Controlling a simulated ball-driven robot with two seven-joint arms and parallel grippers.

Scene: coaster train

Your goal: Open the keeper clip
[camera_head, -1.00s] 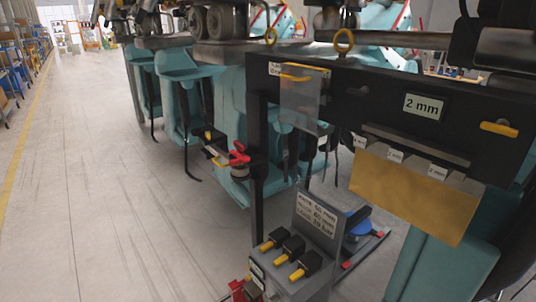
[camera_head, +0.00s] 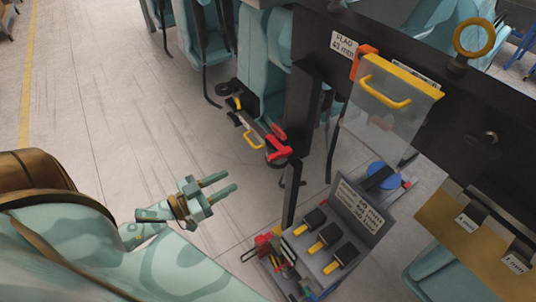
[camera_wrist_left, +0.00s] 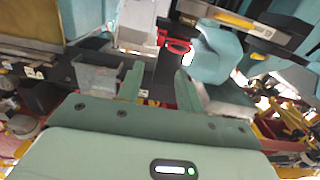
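My left gripper (camera_head: 232,181) is in the lower left of the head view, its two fingers apart with nothing between them. In the left wrist view the fingers (camera_wrist_left: 160,85) also stand apart. I cannot tell for certain which part is the keeper clip. An orange clip-like piece (camera_head: 364,58) sits at the upper left corner of a clear flag plate (camera_head: 385,112) on the dark beam. A red piece (camera_head: 279,152) with a yellow handle (camera_head: 253,140) sits lower, beside the dark post. The gripper is apart from both. My right gripper is out of view.
A grey block with several black-and-yellow levers (camera_head: 325,240) stands right of the gripper. The dark post (camera_head: 303,120) and beam (camera_head: 430,70) stand beyond it. Teal seats (camera_head: 265,60) are behind. Bare floor (camera_head: 120,110) is open at left.

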